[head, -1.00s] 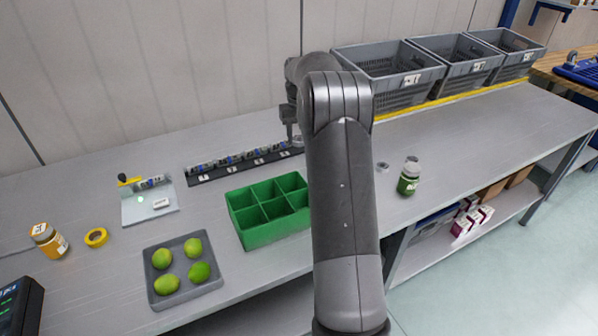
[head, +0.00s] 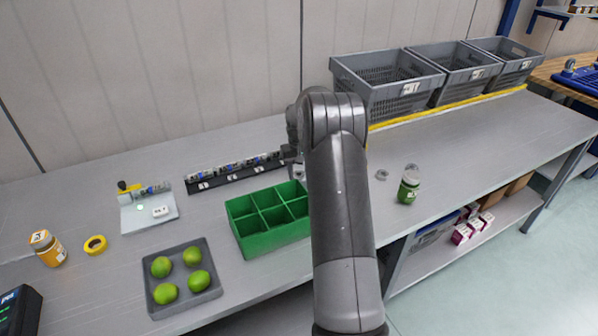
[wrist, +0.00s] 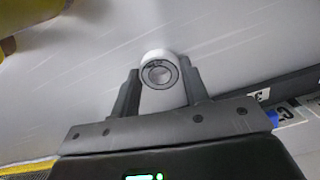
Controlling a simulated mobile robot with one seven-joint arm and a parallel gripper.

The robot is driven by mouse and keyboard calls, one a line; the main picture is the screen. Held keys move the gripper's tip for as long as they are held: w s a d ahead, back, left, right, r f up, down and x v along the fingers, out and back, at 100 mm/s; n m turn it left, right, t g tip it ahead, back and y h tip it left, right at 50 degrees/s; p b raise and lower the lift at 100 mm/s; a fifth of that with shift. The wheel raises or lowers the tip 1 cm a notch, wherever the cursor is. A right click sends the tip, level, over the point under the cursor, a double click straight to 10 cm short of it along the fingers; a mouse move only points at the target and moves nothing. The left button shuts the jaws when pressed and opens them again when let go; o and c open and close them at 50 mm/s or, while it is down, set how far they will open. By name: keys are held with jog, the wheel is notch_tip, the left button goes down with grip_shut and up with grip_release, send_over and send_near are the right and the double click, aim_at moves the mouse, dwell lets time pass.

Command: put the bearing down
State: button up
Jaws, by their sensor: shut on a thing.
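The bearing (wrist: 158,73) is a pale metal ring with a dark inner face. In the wrist view it sits between the two fingertips of my gripper (wrist: 160,80), which is shut on it. The grey table surface shows behind it; I cannot tell the gap between them. In the head view my gripper (head: 296,168) is mostly hidden behind my arm, near the back right corner of the green divided box (head: 270,246).
A black strip with several small parts (head: 220,178) lies behind the green box. A green jar (head: 409,184) stands to the right, and grey crates (head: 392,104) line the back. A tray of limes (head: 208,254) is front left. Bare table lies between the jar and crates.

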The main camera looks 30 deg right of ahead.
aim_at(299, 175)
jog(key=shift+f, duration=0.15)
jog(key=o, duration=1)
notch_tip(299, 175, up, 12)
jog(key=s+a+r+t, duration=0.1)
jog(key=s+a+r, duration=0.65)
jog(key=r, duration=0.25)
jog(key=s+a+r+n+t, duration=0.1)
jog(key=s+a+r+t, duration=0.15)
jog(key=s+a, duration=0.55)
jog(key=s+a+r+n+t, duration=0.1)
jog(key=s+a+r, duration=0.25)
jog(key=s, duration=0.95)
jog(key=s+a+f, duration=0.2)
jog(key=s, duration=0.3)
jog(key=s+a+f+t, duration=0.1)
jog(key=s+a+f, duration=0.1)
jog(key=s, duration=0.4)
jog(key=shift+s+f, duration=0.25)
jog(key=shift+f, duration=0.35)
